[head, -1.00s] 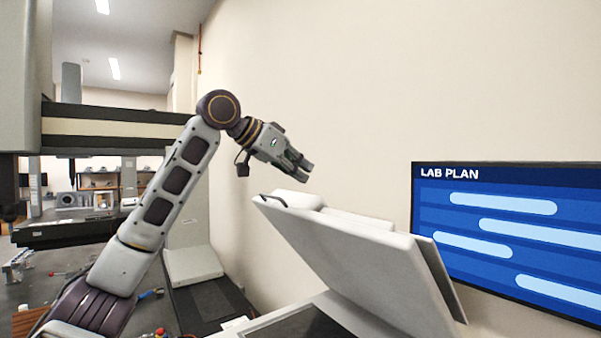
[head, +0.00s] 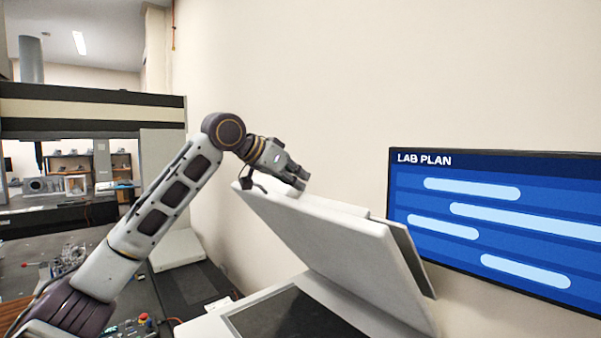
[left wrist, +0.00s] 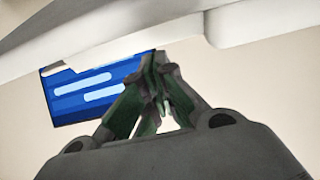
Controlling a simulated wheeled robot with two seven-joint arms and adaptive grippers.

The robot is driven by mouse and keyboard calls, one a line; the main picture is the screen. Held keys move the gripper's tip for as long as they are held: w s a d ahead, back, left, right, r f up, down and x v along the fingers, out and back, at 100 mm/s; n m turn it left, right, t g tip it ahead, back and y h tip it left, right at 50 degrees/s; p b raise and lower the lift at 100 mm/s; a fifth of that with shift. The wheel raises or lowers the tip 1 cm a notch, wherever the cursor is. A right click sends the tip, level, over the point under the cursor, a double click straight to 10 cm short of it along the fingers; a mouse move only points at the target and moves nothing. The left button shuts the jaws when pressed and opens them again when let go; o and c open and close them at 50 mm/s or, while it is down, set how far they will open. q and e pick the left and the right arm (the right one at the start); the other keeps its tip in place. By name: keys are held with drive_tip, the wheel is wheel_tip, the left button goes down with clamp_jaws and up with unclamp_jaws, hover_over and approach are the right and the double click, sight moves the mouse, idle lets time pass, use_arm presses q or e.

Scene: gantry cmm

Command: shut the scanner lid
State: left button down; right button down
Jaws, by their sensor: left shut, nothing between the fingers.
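The scanner lid (head: 335,240) is a pale grey panel, raised and tilted open over the scanner, with the dark scanner bed (head: 290,315) showing below it. My left gripper (head: 302,180) is at the lid's upper edge, by its top left part, and looks shut and empty. Whether it touches the lid I cannot tell. In the left wrist view the shut fingers (left wrist: 158,75) point up toward the pale lid edge (left wrist: 110,30) that crosses the top. My right gripper is not in view.
A wall screen reading LAB PLAN (head: 500,220) hangs right of the lid. The gantry machine (head: 90,110) stands at the left. A control box with a red button (head: 143,318) lies low at the left. The wall behind the lid is bare.

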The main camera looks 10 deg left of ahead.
use_arm(q)
drive_tip(key=shift+s+a+f, duration=0.35)
drive_tip(key=shift+a, duration=0.05)
drive_tip(key=shift+s+f, duration=0.2)
drive_tip(key=shift+f, duration=0.05)
drive_tip(key=shift+s+a+f, duration=0.1)
drive_tip(key=shift+f, duration=0.1)
